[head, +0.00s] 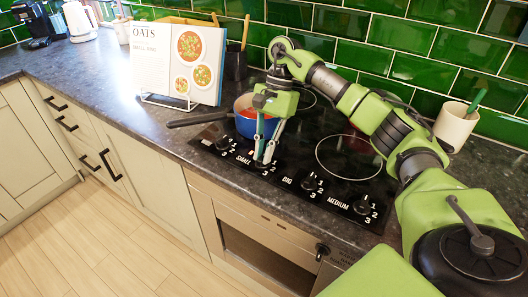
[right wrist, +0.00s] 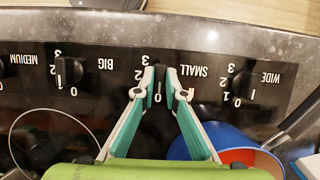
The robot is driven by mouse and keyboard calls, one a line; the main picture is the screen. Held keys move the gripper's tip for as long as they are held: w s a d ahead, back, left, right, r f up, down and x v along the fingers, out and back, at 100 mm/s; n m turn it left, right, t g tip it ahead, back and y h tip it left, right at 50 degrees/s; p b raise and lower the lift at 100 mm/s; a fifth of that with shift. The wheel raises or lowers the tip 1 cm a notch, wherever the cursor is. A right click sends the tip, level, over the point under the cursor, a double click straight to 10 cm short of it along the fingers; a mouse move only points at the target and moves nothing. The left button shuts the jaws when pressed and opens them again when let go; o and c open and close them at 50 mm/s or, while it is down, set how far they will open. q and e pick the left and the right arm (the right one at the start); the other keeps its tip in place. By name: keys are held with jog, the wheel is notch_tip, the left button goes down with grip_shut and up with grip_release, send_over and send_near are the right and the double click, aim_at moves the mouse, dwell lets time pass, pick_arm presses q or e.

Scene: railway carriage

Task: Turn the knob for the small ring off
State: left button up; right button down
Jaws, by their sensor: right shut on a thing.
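The control panel (head: 286,181) of the black hob has a row of black knobs, each beside a printed label. My right gripper (head: 264,160) reaches down to the knob beside the word SMALL. In the right wrist view, which shows the panel upside down, the fingertips of my right gripper (right wrist: 160,84) are closed on both sides of the small-ring knob (right wrist: 158,88). The digits 0, 2 and 3 show around this knob. Its pointer is mostly hidden between the fingers, so I cannot tell its setting. My left gripper is not in view.
A blue pot (head: 244,124) with red contents stands on the hob behind my right gripper, its dark handle (head: 196,119) pointing left. The big-ring knob (head: 311,182) and medium-ring knob (head: 363,205) are to the right. A cookbook (head: 178,62) stands behind left.

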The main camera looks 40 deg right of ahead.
dwell(0.3)
jog(key=c, duration=2.1)
grip_release()
jog(key=shift+r, duration=0.1)
jog(key=v, duration=1.1)
jog(key=shift+w+d+r, duration=0.1)
jog(key=shift+d+r, duration=0.05)
jog(key=shift+r, duration=0.25)
